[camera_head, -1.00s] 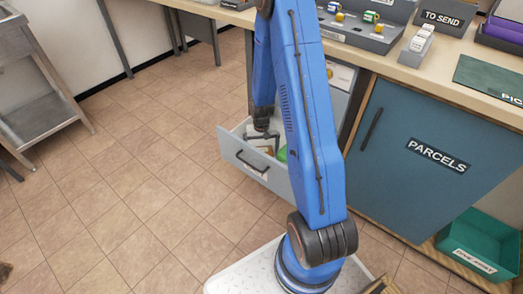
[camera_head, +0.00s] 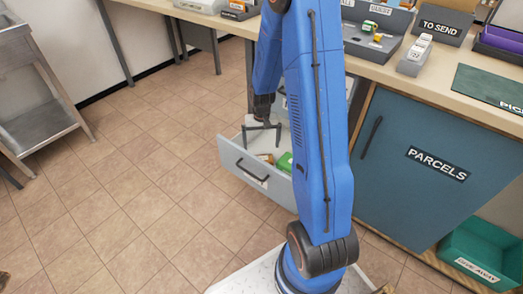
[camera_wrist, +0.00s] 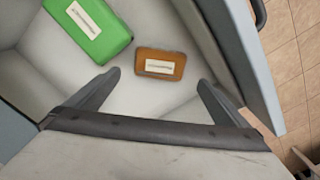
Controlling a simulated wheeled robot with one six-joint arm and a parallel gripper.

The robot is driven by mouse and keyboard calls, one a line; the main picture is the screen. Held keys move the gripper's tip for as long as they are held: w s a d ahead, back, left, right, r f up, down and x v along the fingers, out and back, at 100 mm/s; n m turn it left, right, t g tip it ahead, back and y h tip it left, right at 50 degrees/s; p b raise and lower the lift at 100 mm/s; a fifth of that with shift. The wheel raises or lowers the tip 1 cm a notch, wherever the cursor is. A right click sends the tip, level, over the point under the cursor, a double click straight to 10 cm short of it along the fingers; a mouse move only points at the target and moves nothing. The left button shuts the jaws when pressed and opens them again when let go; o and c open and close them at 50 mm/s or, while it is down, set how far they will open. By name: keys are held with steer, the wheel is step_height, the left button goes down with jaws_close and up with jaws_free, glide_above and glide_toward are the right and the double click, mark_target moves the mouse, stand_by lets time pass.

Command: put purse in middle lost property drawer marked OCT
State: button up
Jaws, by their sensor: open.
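A small brown block-like item with a white label, apparently the purse (camera_wrist: 161,64), lies flat on the floor of an open grey drawer (camera_head: 245,167). A larger green labelled item (camera_wrist: 88,30) lies beside it, apart from it; it also shows in the head view (camera_head: 285,162). My gripper (camera_head: 262,139) is over the drawer, fingers pointing down. In the wrist view my gripper (camera_wrist: 158,83) is spread wide and empty, with the brown item just beyond and between the fingertips. The drawer's front label is too small to read, and my arm hides its right side.
The blue PARCELS cupboard door (camera_head: 410,165) stands right of my arm. A green GIVE AWAY crate (camera_head: 482,250) is on the floor at the right. The counter (camera_head: 390,70) above holds trays. Tiled floor to the left is clear up to a metal rack (camera_head: 45,100).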

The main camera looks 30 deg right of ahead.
steer(key=s+a+r+n+t, duration=0.1)
steer(key=s+a+r, duration=0.2)
steer(key=r, duration=0.4)
steer(key=s+a+r, duration=0.2)
steer(key=s+r, duration=0.1)
steer(key=r, duration=0.4)
steer(key=s+a+r+n+t, duration=0.1)
steer(key=s+a+r, duration=0.2)
steer(key=r, duration=0.5)
steer(key=s+a+r+n+t, duration=0.1)
steer(key=s+a+r, duration=0.1)
steer(key=s, duration=0.4)
steer(key=s+a+r+n+t, duration=0.1)
steer(key=s+a+r, duration=0.1)
steer(key=s+r, duration=0.2)
steer(key=s+a+r+n, duration=0.1)
steer(key=s+r, duration=0.3)
steer(key=s, duration=0.6)
steer(key=shift+s+a+t, duration=0.2)
steer(key=shift+a+t, duration=0.2)
steer(key=shift+a, duration=0.15)
steer(key=shift+r, duration=0.1)
